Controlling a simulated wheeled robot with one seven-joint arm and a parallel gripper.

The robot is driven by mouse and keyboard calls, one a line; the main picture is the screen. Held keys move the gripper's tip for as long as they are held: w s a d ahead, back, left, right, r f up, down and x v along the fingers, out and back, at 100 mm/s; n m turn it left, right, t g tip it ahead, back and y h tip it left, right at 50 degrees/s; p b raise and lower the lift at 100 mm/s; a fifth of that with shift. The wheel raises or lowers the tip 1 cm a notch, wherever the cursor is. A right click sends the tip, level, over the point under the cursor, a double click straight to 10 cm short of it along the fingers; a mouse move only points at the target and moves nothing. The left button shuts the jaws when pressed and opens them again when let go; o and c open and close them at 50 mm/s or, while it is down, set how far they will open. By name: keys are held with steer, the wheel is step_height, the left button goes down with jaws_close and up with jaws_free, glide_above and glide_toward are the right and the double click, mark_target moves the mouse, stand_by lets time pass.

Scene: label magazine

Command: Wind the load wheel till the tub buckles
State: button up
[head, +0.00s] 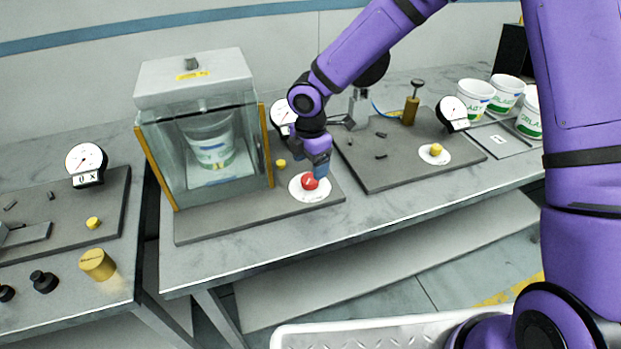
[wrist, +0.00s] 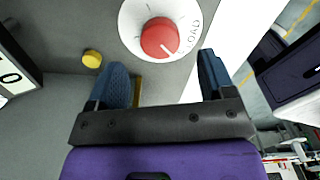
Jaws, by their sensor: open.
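The load wheel is a red knob (head: 309,181) on a white round dial plate at the front right of the test rig's grey base. In the wrist view the red knob (wrist: 160,38) shows a white pointer mark, and the plate reads "LOAD". My gripper (head: 319,168) is close above the knob in the head view. In the wrist view my gripper (wrist: 168,82) has its two blue fingers apart, with nothing between the tips and the knob just beyond them. The white tub (head: 213,145) stands upright inside the clear box and looks unbuckled.
A yellow button (head: 281,163) is beside the knob. A dial gauge (head: 284,112) stands behind, partly hidden by my arm. Another grey board (head: 392,167) with its own gauge (head: 452,110) lies to the right, with several white tubs (head: 475,97) beyond. A separate bench is at left.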

mark_target(310, 178)
step_height(310, 178, down, 6)
steer(key=shift+r, duration=0.15)
stand_by(0.3)
steer(key=c, duration=0.9)
